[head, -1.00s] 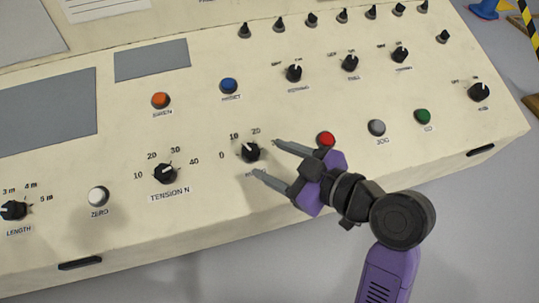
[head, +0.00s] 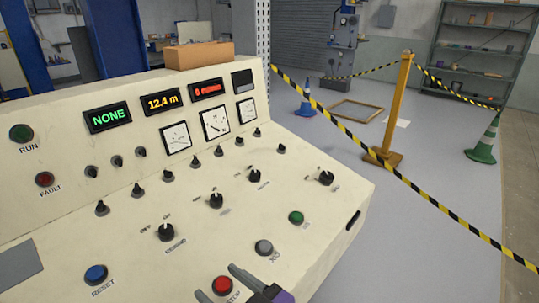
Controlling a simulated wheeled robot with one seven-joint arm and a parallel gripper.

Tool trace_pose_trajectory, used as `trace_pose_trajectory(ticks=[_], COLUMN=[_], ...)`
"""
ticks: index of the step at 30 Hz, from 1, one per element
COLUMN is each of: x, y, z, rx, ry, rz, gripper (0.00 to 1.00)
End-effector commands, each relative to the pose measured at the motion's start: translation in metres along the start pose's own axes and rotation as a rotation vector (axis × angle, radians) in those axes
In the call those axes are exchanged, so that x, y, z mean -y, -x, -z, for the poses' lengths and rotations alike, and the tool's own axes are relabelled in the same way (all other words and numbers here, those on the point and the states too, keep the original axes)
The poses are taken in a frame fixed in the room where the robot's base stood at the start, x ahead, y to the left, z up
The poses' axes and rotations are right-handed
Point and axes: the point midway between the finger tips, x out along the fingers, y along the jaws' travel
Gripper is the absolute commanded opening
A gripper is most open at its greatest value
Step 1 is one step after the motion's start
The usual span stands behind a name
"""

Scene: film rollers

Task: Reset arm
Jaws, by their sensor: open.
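My gripper (head: 247,281) shows at the bottom edge of the head view, with its two grey fingers apart and nothing between them. The rest of my arm is out of the picture. The fingers appear just right of the red STOP button (head: 222,286) and below the grey button (head: 264,247) on the cream control console (head: 130,262). I cannot tell whether they touch the panel.
The console has a blue RESET button (head: 95,274), a green button (head: 296,217), several black knobs and lit displays (head: 162,102).

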Motion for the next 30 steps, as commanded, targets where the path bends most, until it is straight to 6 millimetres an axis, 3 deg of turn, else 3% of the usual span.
trace_pose_trajectory(ticks=[6,13,21,30], x=[-0.048,-0.065,-0.045,0.000], y=[0.076,0.172,0.276,0.361], z=[-0.037,-0.063,-0.078,-0.097], rx=[-0.084,-0.161,-0.187,-0.065], ry=[-0.112,-0.145,-0.128,-0.105], rz=[-0.290,-0.513,-0.670,-0.764], gripper=[0.59,0.59,0.59,0.59])
